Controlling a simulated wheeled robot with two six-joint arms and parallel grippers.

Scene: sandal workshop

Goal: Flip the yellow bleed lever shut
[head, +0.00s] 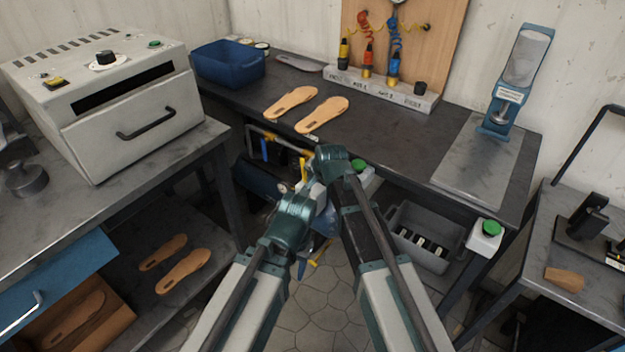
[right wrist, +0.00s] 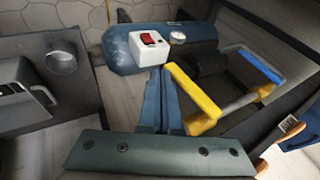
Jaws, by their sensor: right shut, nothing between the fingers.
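In the right wrist view, my right gripper (right wrist: 165,100) is shut and empty, its two dark blue fingers side by side. A long yellow bar (right wrist: 193,90) runs at a slant just right of the fingers. I cannot tell if it is the bleed lever or a handle grip, nor whether they touch it. The blue compressor tank (right wrist: 130,55) lies behind, with a white switch box (right wrist: 150,42) and a gauge (right wrist: 178,37). In the head view the compressor (head: 262,182) is under the bench, partly hidden by my arms. My left gripper's fingers do not show.
The workbench (head: 390,135) overhangs the compressor, with soles (head: 322,114) on top. A grey crate (head: 425,235) stands under it to the right. A second table (head: 185,160) with an oven (head: 130,110) is at left. Tiled floor shows between.

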